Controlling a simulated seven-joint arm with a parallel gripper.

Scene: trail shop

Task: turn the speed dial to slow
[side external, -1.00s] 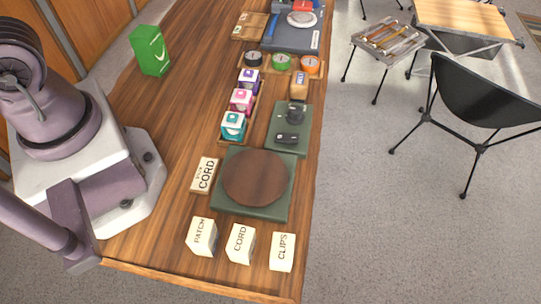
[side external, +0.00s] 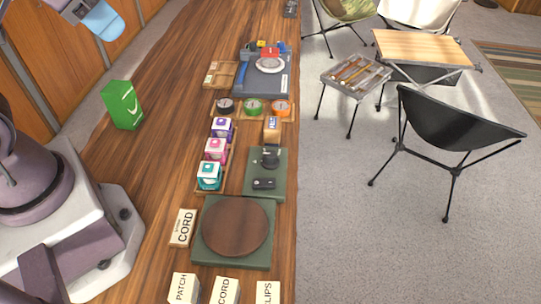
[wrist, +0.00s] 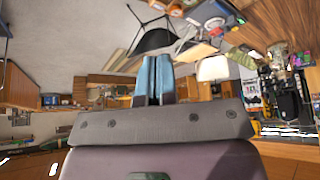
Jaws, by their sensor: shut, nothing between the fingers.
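A green control panel (side external: 281,187) lies on the wooden counter in the side view. It carries a dark round knob (side external: 270,157), which looks like the speed dial, and a small black block (side external: 263,184) in front of it. Any dial markings are too small to read. A brown round turntable (side external: 235,228) sits on a green base nearer the camera. In the wrist view my gripper (wrist: 153,58) shows two blue fingers together, with nothing between them. It is well away from the panel and touches nothing I can see.
Several small drink-like boxes (side external: 215,148) stand in a tray left of the panel. A tan block (side external: 272,128) and coloured rolls (side external: 253,106) sit beyond it. Labelled boxes (side external: 184,288) line the near edge. A green box (side external: 122,105) stands left. Bare counter lies between.

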